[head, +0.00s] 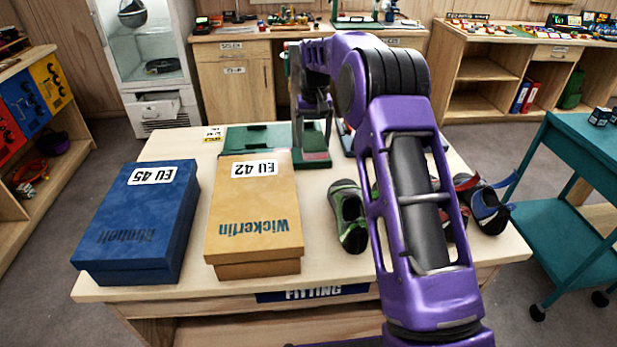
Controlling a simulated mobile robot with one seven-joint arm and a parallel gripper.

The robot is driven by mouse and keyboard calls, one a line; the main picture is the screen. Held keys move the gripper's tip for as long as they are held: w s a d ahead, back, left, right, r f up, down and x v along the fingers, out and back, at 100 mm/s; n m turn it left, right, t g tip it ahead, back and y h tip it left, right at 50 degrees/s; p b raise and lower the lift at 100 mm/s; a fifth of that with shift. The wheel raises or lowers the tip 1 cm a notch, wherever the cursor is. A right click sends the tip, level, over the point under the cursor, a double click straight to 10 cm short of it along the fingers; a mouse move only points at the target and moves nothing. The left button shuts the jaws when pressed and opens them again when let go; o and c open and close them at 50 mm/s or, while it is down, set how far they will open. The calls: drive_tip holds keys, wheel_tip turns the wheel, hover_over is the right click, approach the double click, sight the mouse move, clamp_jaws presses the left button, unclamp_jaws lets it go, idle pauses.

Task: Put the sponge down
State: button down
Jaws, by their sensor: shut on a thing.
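My gripper (312,145) points down over the back middle of the fitting table (330,265), partly hidden by my purple arm. It is shut on what I take to be the sponge, which is too small and covered to make out clearly. Just below the fingers is a green, flat-based item (318,163) with a reddish patch on top. I cannot tell whether the held thing touches it.
A blue shoebox (140,215) and a tan shoebox (255,215) stand on the table's left half. A dark green flat item (250,138) lies behind them. Climbing shoes (350,215) (487,205) lie on the right. A teal cart (570,230) stands to the right.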

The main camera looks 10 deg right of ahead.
sight(313, 189)
wheel_tip(313, 189, down, 14)
drive_tip(key=shift+f+b, duration=0.25)
drive_tip(key=shift+b, duration=0.05)
drive_tip(key=shift+f, duration=0.1)
unclamp_jaws()
